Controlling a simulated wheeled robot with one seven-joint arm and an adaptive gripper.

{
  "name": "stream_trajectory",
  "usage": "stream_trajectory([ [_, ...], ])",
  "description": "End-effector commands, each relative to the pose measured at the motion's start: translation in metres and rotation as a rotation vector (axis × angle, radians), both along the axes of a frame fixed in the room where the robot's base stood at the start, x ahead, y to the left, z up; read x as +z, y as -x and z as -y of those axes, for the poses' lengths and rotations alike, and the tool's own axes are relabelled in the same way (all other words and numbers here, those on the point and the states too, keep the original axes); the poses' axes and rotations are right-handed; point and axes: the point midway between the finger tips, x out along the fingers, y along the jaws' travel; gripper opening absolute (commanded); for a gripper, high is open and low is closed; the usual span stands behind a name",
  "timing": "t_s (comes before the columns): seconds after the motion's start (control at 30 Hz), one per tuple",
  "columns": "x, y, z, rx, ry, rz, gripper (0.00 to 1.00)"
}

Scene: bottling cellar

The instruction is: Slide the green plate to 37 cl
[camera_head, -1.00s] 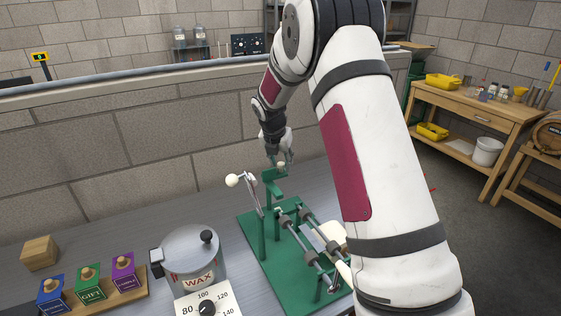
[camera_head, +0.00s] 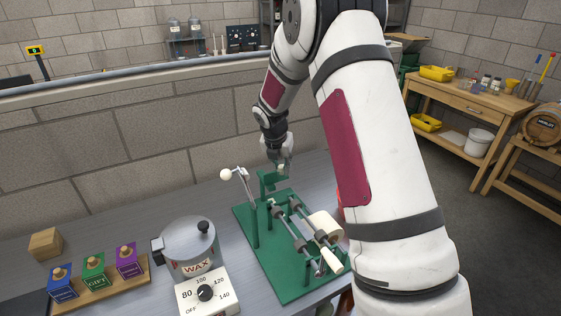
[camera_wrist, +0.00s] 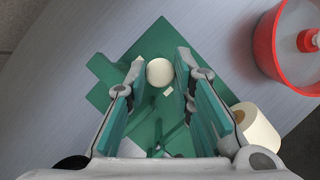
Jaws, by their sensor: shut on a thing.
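A green bottle-labelling stand (camera_head: 285,285) is on the grey bench. Its green upright plate (camera_head: 266,182) rises at the back end and also shows in the wrist view (camera_wrist: 104,69). A round cream knob (camera_wrist: 159,72) lies between my fingers in the wrist view. My gripper (camera_head: 281,168) points down at the top of the upright plate, shut on the knob; it also shows in the wrist view (camera_wrist: 160,75). In the head view my fingers partly hide the knob. I cannot read any cl marks.
A lever with a white ball (camera_head: 226,174) stands just left of the plate. A label roll (camera_head: 324,227) is at the right of the stand. A wax pot (camera_head: 188,245) and stamp blocks (camera_head: 94,266) are at the left. A red dish (camera_wrist: 290,60) is close right in the wrist view.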

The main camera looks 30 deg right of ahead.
Motion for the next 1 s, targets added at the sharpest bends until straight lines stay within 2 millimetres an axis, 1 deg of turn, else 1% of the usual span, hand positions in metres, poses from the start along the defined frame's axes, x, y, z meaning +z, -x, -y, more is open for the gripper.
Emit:
stream_trajectory([
  [0.03,-0.001,0.004,0.001,-0.005,0.001,-0.011,0.0],
  [0.13,-0.002,0.005,0.001,-0.005,0.001,-0.013,0.0],
  [0.17,-0.002,0.005,0.001,-0.005,0.001,-0.013,0.29],
  [0.2,-0.002,0.005,0.001,-0.005,0.001,-0.013,0.38],
  [0.23,-0.001,0.005,0.001,-0.005,0.001,-0.013,0.42],
  [0.5,-0.001,0.003,0.001,-0.004,0.0,-0.009,0.42],
  [0.63,0.005,0.004,-0.001,-0.003,0.0,-0.006,0.42],
  [0.77,0.023,0.008,-0.006,-0.002,0.0,-0.004,0.42],
  [1.0,0.068,0.022,-0.019,-0.003,0.001,-0.003,0.42],
])
